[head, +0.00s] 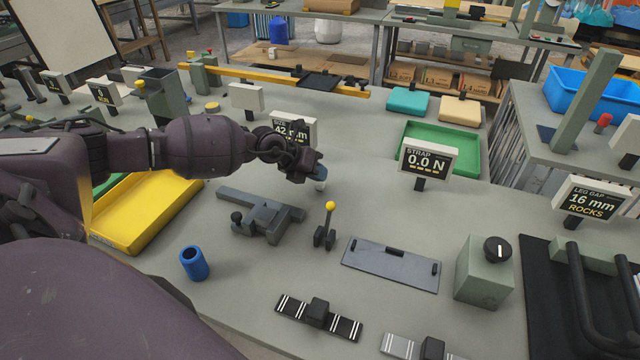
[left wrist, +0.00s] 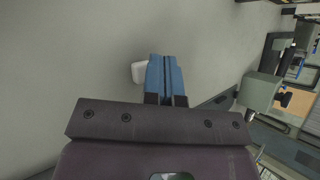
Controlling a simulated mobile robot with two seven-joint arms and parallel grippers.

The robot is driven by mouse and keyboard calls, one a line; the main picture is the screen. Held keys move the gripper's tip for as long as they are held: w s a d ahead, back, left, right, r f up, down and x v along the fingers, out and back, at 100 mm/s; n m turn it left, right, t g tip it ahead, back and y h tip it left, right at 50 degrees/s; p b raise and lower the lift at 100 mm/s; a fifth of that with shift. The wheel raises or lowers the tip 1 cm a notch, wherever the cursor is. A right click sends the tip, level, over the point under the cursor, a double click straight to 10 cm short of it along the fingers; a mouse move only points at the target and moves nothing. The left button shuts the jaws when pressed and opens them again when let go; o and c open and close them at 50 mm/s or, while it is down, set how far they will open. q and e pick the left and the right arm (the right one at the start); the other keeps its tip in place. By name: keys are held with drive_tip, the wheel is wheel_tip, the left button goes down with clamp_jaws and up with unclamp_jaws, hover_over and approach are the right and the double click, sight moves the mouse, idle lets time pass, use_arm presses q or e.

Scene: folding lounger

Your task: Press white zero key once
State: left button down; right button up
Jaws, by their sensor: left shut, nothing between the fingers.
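My left gripper (head: 319,172) is shut, with nothing between its blue fingertips. It points down over the bench beside the grey caliper-like tool (head: 262,216). A small white key (head: 320,186) shows just under the fingertips in the head view. In the left wrist view the white key (left wrist: 139,72) lies right beside the left edge of the blue fingertips (left wrist: 165,75). I cannot tell whether they touch. A display (head: 296,129) reading 42 mm stands behind the gripper and is partly hidden by it. My right gripper is not in view.
A yellow-knobbed lever (head: 327,228) stands close to the right of the gripper. A yellow tray (head: 150,212), a blue cup (head: 194,263) and a grey plate (head: 391,266) are around it. A STRAP display (head: 427,162) reads 0.0 N. Bare bench lies between these things.

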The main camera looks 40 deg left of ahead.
sight(318, 183)
use_arm(q)
drive_tip(key=shift+f, duration=0.5)
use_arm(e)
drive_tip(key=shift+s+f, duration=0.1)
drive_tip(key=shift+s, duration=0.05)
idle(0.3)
use_arm(q)
drive_tip(key=shift+r+p, duration=0.75)
drive_tip(key=shift+r, duration=0.2)
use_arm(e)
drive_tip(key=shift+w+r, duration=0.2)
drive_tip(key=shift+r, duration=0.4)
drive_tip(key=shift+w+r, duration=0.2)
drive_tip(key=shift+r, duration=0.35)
use_arm(q)
drive_tip(key=shift+r+p, duration=2.05)
drive_tip(key=shift+r, duration=0.5)
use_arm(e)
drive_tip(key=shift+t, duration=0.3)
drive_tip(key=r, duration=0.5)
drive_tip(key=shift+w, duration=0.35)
use_arm(q)
drive_tip(key=shift+f, duration=0.1)
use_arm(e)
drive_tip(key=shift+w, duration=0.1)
